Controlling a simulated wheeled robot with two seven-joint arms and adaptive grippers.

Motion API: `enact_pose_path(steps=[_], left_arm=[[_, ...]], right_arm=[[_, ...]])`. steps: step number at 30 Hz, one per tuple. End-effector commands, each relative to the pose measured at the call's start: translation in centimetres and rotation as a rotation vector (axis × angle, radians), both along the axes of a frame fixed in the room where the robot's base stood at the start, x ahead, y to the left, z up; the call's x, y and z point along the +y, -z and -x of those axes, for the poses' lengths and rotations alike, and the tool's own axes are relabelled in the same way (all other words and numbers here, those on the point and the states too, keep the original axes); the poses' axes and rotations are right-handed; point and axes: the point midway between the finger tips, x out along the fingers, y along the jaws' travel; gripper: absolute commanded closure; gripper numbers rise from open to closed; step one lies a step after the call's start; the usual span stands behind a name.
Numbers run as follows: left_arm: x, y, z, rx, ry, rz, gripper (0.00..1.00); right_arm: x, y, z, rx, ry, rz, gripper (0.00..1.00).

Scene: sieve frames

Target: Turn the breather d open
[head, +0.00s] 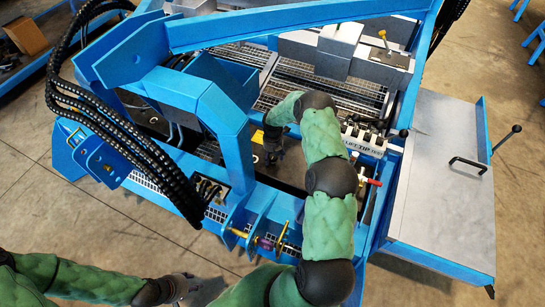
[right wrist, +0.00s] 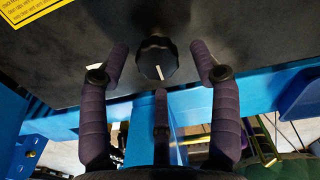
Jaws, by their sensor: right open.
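A black fluted knob (right wrist: 157,58), likely breather d, sits on a dark panel in the right wrist view, with a pale mark on its lower side. I can read no label on it. My right gripper (right wrist: 158,50) is open, its two padded side fingers standing to the left and right of the knob with gaps. A third finger lies below it. In the head view my right gripper (head: 270,148) is down inside the blue frame, and the knob cannot be made out there. My left gripper (head: 188,287) is at the bottom edge, partly cut off, away from the machine.
A blue beam (head: 215,105) and black hoses (head: 120,140) stand left of my right arm. A lever bank (head: 365,137) and a red-handled valve (head: 372,182) are close on its right. A yellow label (right wrist: 40,10) is on the panel. A grey side table (head: 440,190) stands further right.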

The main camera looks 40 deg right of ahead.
Motion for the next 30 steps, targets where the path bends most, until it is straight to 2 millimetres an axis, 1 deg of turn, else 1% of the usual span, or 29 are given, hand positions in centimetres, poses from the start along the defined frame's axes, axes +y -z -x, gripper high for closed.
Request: enact_pose_path(steps=[12,16,18,22,30], left_arm=[[0.0,0.0,0.0,0.0,0.0,0.0,0.6],[0.0,0.0,0.0,0.0,0.0,0.0,0.6],[0.0,0.0,0.0,0.0,0.0,0.0,0.6],[0.0,0.0,0.0,0.0,0.0,0.0,0.6],[0.0,0.0,0.0,0.0,0.0,0.0,0.6]], right_arm=[[0.1,-7.7,-0.1,-0.002,-0.002,0.001,0.37],[0.2,-9.6,-0.1,0.001,-0.003,-0.001,0.37],[0.2,-10.3,-0.1,0.001,-0.003,-0.002,0.37],[0.2,-11.1,0.0,0.002,-0.002,-0.002,0.37],[0.2,-11.2,0.0,0.002,-0.002,-0.002,0.37]])
